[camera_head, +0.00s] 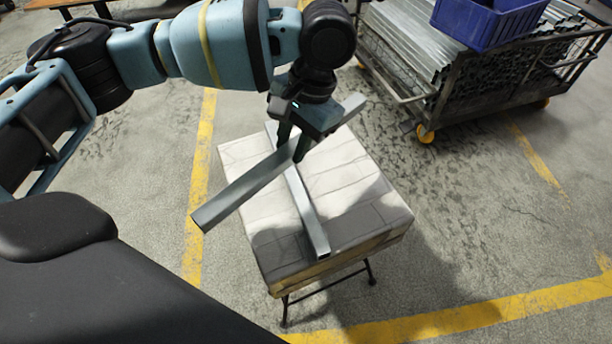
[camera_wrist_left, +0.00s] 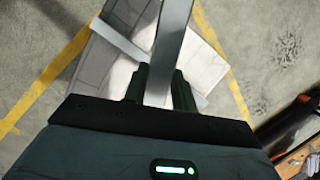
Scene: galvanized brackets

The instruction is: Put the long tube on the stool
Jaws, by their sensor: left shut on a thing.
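The long tube (camera_head: 235,190), a grey square metal tube, is held by my left gripper (camera_head: 293,146) near its middle. It slants from lower left to upper right over the stool (camera_head: 350,180), its near end reaching past the stool's left edge. In the left wrist view the long tube (camera_wrist_left: 170,45) runs up from between the fingers (camera_wrist_left: 158,88). A second, shorter-looking metal tube (camera_head: 311,222) lies on the stool's pale patched top, crossing beneath the held one. It also shows in the left wrist view (camera_wrist_left: 118,40). Whether the two tubes touch I cannot tell. My right gripper is not in view.
A cart (camera_head: 440,108) with stacked metal profiles and a blue crate (camera_head: 487,22) stands at the upper right. Yellow lines (camera_head: 440,322) mark the concrete floor. The right part of the stool top is bare, and the floor to its right is clear.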

